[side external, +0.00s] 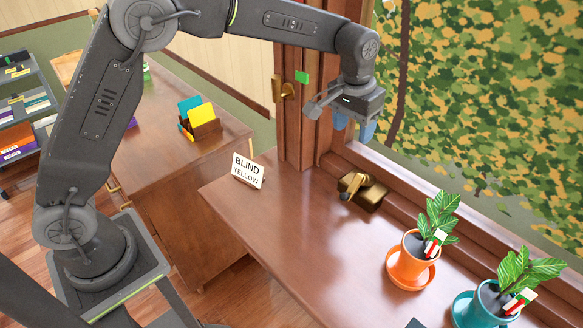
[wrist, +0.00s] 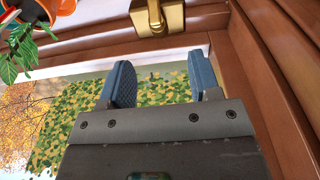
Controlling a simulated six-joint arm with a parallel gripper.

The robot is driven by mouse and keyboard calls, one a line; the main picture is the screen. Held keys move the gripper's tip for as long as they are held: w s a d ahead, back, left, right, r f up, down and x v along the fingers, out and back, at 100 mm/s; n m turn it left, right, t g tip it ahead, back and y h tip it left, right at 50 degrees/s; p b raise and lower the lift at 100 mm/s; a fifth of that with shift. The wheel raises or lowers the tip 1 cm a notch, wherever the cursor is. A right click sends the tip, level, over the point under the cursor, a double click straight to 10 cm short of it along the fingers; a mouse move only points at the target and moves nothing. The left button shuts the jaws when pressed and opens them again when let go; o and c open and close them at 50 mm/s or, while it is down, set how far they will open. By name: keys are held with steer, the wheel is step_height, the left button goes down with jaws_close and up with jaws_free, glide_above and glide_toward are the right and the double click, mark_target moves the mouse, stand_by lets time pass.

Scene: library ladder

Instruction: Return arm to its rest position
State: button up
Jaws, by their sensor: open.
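My gripper (side external: 354,127) hangs from my raised arm in front of the window, above the back edge of the wooden desk (side external: 272,222). In the wrist view its two blue fingers (wrist: 160,84) are spread apart with nothing between them. A brass fitting (side external: 363,190) sits at the window sill below my gripper, apart from it. It also shows at the top of the wrist view (wrist: 157,17). A small sign (side external: 247,171) reading "BLIND YELLOW" stands on the desk's left part.
An orange pot (side external: 411,262) and a teal pot (side external: 483,306), each with a plant and tag, stand at the desk's right. A cabinet (side external: 170,160) holds a card box (side external: 202,127). The window post (side external: 300,120) is close left of my gripper. The desk's middle is clear.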

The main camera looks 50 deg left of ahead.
steer(key=s+a+r+t, duration=0.1)
steer(key=s+a+r, duration=0.2)
steer(key=s+r, duration=0.3)
steer(key=s+a+r+t, duration=0.1)
steer(key=s+a+r, duration=0.3)
steer(key=s, duration=0.4)
steer(key=s+a+f+t, duration=0.1)
steer(key=s+a, duration=0.1)
steer(key=s, duration=0.6)
steer(key=s+a+f+t, duration=0.1)
steer(key=s, duration=0.7)
steer(key=shift+s+a+f, duration=0.2)
steer(key=shift+a+f, duration=0.15)
steer(key=shift+a, duration=0.05)
